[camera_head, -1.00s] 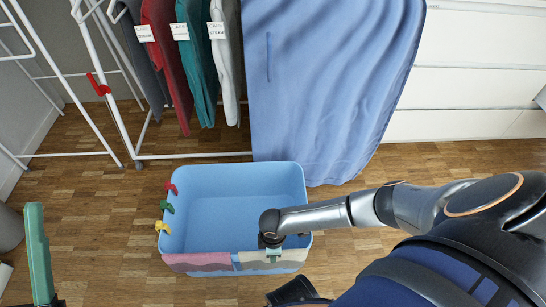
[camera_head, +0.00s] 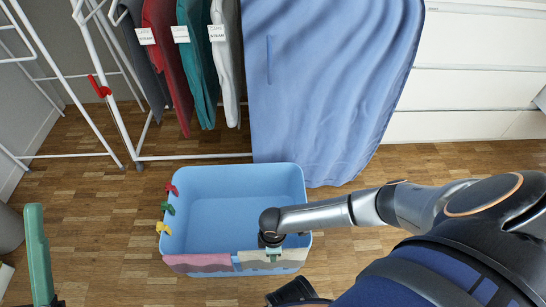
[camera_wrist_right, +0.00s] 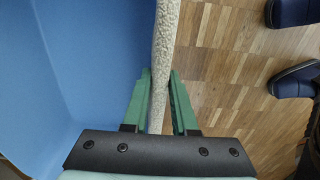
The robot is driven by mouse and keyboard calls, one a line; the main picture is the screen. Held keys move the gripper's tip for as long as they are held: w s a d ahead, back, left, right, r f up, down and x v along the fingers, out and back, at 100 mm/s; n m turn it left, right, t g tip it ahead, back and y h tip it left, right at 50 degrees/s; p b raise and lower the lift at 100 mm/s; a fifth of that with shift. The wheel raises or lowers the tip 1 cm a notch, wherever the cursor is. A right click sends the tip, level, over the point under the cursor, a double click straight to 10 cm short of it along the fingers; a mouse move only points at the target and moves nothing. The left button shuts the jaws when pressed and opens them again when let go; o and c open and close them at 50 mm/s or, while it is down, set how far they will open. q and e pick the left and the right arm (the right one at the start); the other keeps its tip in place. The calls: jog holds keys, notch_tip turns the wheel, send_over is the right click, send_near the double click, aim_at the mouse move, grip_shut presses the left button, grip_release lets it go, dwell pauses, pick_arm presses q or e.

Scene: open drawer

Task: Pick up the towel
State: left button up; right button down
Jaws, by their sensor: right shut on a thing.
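A beige towel (camera_head: 284,259) hangs over the right part of the front rim of the light blue basket (camera_head: 232,180). A pink towel (camera_head: 198,262) hangs beside it on the left part of the same rim. My right gripper (camera_head: 271,252) is at the rim from above, its fingers on either side of the beige towel. In the right wrist view the beige towel (camera_wrist_right: 166,45) runs edge-on between the green fingers (camera_wrist_right: 158,85), shut on it.
Red, green and yellow clips (camera_head: 168,208) sit on the basket's left rim. A white rack (camera_head: 195,156) with hanging clothes stands behind. A blue cloth (camera_head: 325,90) hangs behind the basket. White drawers (camera_head: 465,90) stand at the right. Dark shoes (camera_wrist_right: 293,12) show in the wrist view.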

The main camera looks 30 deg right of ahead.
pick_arm(q)
notch_tip(320, 180, up, 9)
jog(key=p, duration=0.8)
jog(key=shift+s+a+m+t, duration=0.2)
jog(key=shift+a+m+t, duration=0.2)
jog(key=shift+a, duration=0.05)
pick_arm(e)
notch_tip(320, 180, up, 17)
jog(key=shift+f, duration=0.15)
pick_arm(q)
jog(key=shift+r, duration=0.1)
